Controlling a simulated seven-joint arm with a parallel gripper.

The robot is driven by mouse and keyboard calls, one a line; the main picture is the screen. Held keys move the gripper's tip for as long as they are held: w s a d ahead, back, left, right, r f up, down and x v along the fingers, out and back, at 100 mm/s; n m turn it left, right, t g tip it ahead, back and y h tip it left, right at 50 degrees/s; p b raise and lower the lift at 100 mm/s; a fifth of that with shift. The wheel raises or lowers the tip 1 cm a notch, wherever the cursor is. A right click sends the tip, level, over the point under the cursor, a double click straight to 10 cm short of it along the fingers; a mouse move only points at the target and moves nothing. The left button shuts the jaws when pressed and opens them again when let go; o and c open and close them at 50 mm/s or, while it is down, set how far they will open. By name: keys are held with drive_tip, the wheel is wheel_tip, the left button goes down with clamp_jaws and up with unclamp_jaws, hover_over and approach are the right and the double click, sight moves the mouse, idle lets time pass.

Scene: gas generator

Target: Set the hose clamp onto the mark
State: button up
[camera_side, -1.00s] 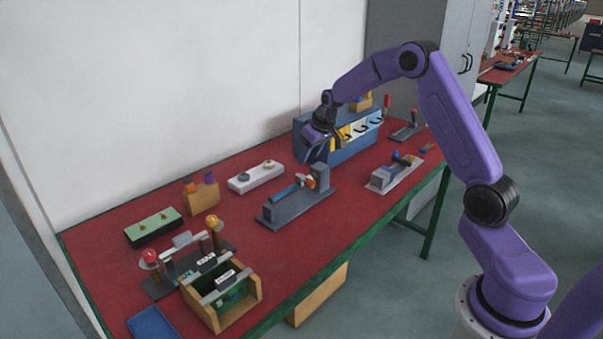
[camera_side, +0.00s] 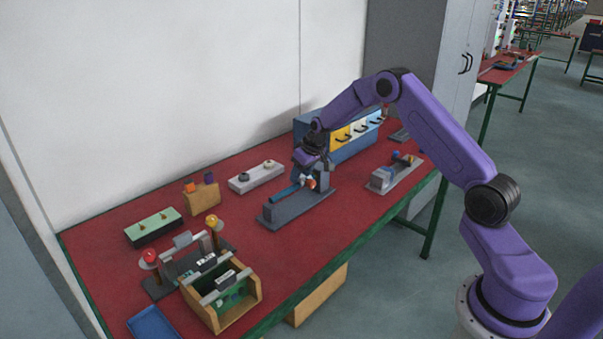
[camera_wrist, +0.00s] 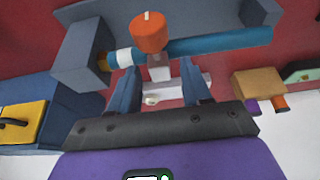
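The blue hose (camera_wrist: 215,45) runs sideways along a grey fixture (camera_wrist: 210,15), which also shows in the side view (camera_side: 295,208). A white band (camera_wrist: 123,58), which looks like the mark, is on the hose near the fixture's upright block (camera_wrist: 80,58). The hose clamp, with an orange-red knob (camera_wrist: 150,34) and a pale grey stem (camera_wrist: 159,70), sits at the hose to the right of the band. My gripper (camera_wrist: 160,72) is open, with a finger on each side of the stem and visible gaps. In the side view my gripper (camera_side: 307,165) hides part of the clamp.
A blue box with coloured compartments (camera_side: 340,146) stands close behind my gripper. A grey base with small parts (camera_side: 393,175) is to the right, and a white two-knob block (camera_side: 256,177) to the left. The red tabletop in front of the fixture (camera_side: 325,225) is clear.

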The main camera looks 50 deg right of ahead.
sight(310, 177)
clamp_jaws()
drive_tip(key=shift+d, duration=2)
drive_tip(key=shift+o, duration=0.7)
unclamp_jaws()
drive_tip(key=v, duration=1.7)
drive_tip(key=shift+r, duration=0.25)
